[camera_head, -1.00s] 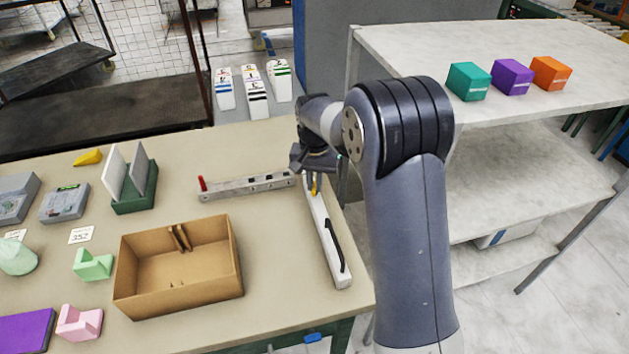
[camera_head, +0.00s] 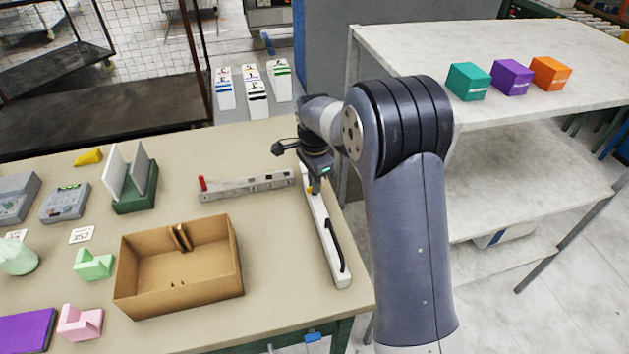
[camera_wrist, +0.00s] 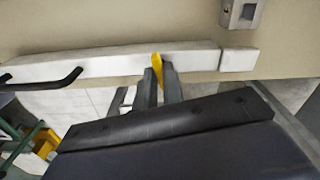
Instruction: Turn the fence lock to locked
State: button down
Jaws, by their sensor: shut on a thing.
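The white fence (camera_head: 331,250) lies along the right edge of the table, with a black handle (camera_head: 335,246) on it. The yellow lock lever (camera_wrist: 157,68) stands at the fence's side in the wrist view, and only a speck of it shows in the head view (camera_head: 309,189). My gripper (camera_wrist: 159,76) is at the lever, with one finger on each side, shut on it. In the head view my gripper (camera_head: 314,187) points down at the far part of the fence, and its fingers are mostly hidden there.
A grey rail (camera_head: 245,186) with a red peg lies left of the fence. An open cardboard box (camera_head: 180,295) stands to the left on the table. A shelf (camera_head: 560,110) with teal, purple and orange boxes stands at the right.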

jog(key=shift+m, duration=1.5)
jog(key=c, duration=1.5)
grip_release()
notch_tip(320, 180, up, 11)
jog(key=shift+f+b, duration=0.1)
jog(key=shift+b, duration=0.3)
notch_tip(320, 180, down, 11)
jog(key=shift+p, duration=0.5)
